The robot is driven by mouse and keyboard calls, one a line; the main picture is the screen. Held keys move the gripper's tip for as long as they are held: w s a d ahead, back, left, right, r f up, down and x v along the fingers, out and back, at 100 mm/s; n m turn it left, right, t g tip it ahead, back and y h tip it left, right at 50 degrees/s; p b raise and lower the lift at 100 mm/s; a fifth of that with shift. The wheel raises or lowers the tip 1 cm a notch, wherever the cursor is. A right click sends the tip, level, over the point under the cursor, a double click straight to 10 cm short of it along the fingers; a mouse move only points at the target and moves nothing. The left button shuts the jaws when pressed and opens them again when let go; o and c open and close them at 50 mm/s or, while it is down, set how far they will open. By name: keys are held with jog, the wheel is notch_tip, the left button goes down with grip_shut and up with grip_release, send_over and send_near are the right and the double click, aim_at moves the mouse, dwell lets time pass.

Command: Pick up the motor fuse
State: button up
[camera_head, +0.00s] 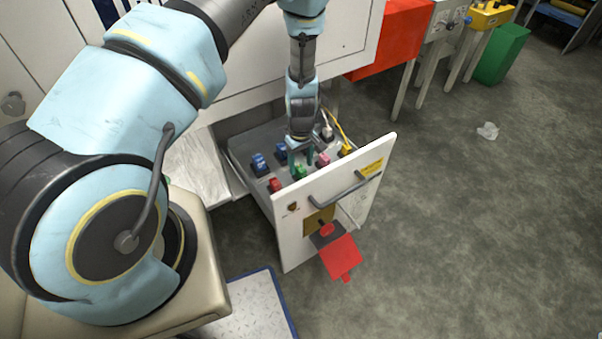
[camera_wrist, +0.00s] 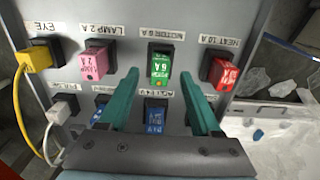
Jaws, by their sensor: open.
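The motor fuse is a green block (camera_wrist: 160,68) marked 6 A, seated in a black socket under a label that appears to read "MOTORS 6 A". In the head view the green fuse (camera_head: 299,172) sits in the open drawer, near its front panel. My gripper (camera_head: 301,157) points down into the drawer just behind the green fuse. In the wrist view my gripper (camera_wrist: 159,77) is open, its two green fingers apart, with the tips left and right of the fuse. No contact shows, and the height above the fuse is hard to tell.
A pink fuse (camera_wrist: 96,64) and a red fuse (camera_wrist: 222,73) flank the green one. Blue fuses (camera_wrist: 155,116) sit in the other row. A yellow plug (camera_wrist: 38,58) and a white plug (camera_wrist: 58,112) have cables. The drawer front (camera_head: 300,235) carries a handle and red tag.

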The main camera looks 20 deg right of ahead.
jog(key=shift+f, duration=1.35)
jog(key=shift+c, duration=0.2)
grip_shut()
